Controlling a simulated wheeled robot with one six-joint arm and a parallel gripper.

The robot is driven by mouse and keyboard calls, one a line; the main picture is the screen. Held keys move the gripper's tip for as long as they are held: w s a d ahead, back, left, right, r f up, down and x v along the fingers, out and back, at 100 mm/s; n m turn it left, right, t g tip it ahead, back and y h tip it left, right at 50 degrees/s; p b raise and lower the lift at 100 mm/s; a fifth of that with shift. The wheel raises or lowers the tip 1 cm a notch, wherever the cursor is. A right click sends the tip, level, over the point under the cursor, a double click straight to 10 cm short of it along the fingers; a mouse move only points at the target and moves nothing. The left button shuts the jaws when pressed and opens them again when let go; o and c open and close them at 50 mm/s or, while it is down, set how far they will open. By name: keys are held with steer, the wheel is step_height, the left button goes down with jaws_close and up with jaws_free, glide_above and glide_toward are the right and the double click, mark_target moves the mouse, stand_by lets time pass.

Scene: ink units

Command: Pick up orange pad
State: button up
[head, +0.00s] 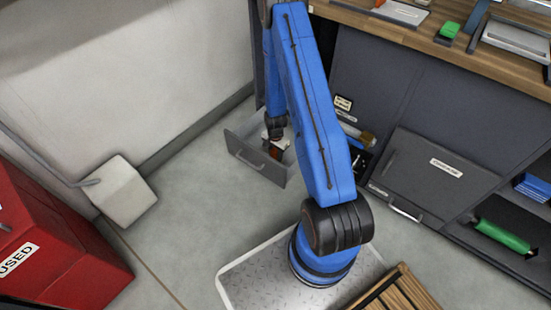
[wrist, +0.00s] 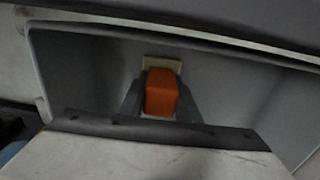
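The orange pad (wrist: 161,93) is in the middle of the wrist view, inside an open grey drawer (wrist: 245,85). The two dark fingers of my gripper (wrist: 162,100) flank it left and right, with no gap visible on either side. My gripper looks shut on the pad. A pale beige piece (wrist: 162,63) shows just behind the pad. In the head view, my gripper (head: 275,140) reaches down into the open drawer (head: 257,168), and a small bit of orange shows there. Whether the pad touches the drawer floor is hidden.
The drawer walls stand close around my gripper. A dark grey cabinet (head: 375,75) with a wooden top (head: 400,32) is to the right. A white box (head: 120,192) and a red bin (head: 60,245) are at the left. Grey floor is free between them and the drawer.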

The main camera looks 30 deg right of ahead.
steer(key=shift+c, duration=0.5)
step_height(320, 180, up, 10)
stand_by(0.3)
steer(key=shift+o, duration=1.2)
steer(key=shift+r, duration=0.1)
